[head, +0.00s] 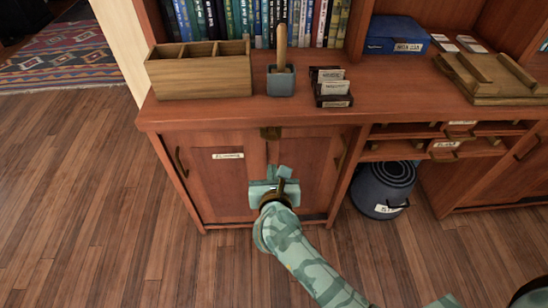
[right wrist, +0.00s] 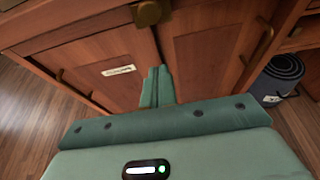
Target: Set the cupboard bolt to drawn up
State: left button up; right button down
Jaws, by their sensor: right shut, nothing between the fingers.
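The cupboard (head: 222,178) has two wooden doors below the counter, with a white label on the left door. A small brass fitting, seemingly the bolt (head: 270,133), sits at the top where the doors meet, just under the counter edge. It also shows at the top of the right wrist view (right wrist: 149,13). I cannot tell its setting. My right gripper (head: 283,171) is in front of the door seam, below the brass fitting and apart from it. Its fingers (right wrist: 157,85) are shut together with nothing between them. My left gripper is not in view.
A wooden divided box (head: 200,78), a blue-grey pot (head: 281,82) and a card holder (head: 333,90) stand on the counter above. Curved handles sit on the doors' outer sides. The floor in front (head: 130,240) is clear.

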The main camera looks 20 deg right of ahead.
jog(key=v, duration=0.2)
jog(key=shift+s+p, duration=0.3)
jog(key=shift+s, duration=0.15)
